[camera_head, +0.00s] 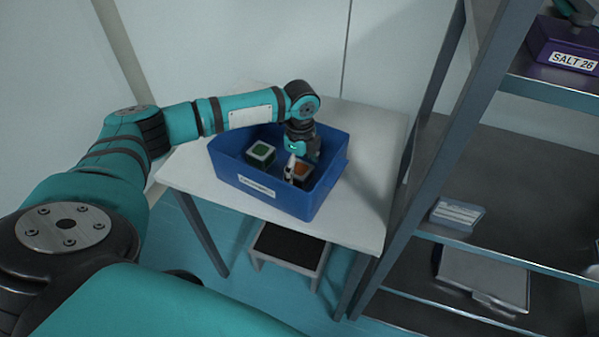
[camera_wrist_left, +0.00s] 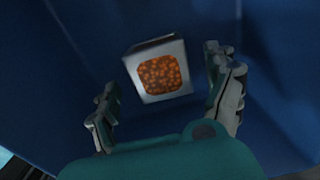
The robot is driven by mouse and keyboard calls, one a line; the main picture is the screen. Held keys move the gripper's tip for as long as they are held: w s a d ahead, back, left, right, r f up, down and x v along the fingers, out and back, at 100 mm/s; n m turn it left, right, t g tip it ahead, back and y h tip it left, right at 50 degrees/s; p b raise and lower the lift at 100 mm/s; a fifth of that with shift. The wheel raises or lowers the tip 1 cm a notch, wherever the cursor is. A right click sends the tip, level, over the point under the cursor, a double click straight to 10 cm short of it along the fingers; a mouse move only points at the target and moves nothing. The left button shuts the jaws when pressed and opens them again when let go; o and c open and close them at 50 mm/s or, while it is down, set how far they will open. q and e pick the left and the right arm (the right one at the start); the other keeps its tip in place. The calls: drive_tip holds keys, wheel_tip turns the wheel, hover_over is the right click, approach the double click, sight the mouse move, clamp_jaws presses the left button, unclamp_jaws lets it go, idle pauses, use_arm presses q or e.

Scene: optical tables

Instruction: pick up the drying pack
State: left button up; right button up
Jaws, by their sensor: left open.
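A small white pack with an orange beaded window (camera_wrist_left: 160,75) lies in the blue bin (camera_head: 268,197); in the head view its orange face (camera_head: 302,171) shows near the bin's right side. A second white pack with a green window (camera_head: 261,152) lies in the left part of the bin. My left gripper (camera_head: 294,172) reaches down into the bin. In the left wrist view its two open fingers (camera_wrist_left: 168,98) stand on either side of the orange pack, with gaps, and the pack sits between and slightly beyond them. I cannot tell whether they touch the bin floor.
The blue bin stands on a white table (camera_head: 350,215) with free room around it. A metal shelf rack (camera_head: 420,150) stands close on the right, holding a purple SALT 26 bin (camera_head: 565,50) and flat items. A step stool (camera_head: 290,247) stands under the table.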

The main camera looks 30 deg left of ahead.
sight(299, 169)
use_arm(q)
drive_tip(key=shift+w+a+f, duration=0.1)
drive_tip(key=shift+a+f, duration=0.05)
drive_tip(key=shift+f, duration=1.35)
drive_tip(key=shift+c, duration=0.4)
drive_tip(key=c, duration=1.3)
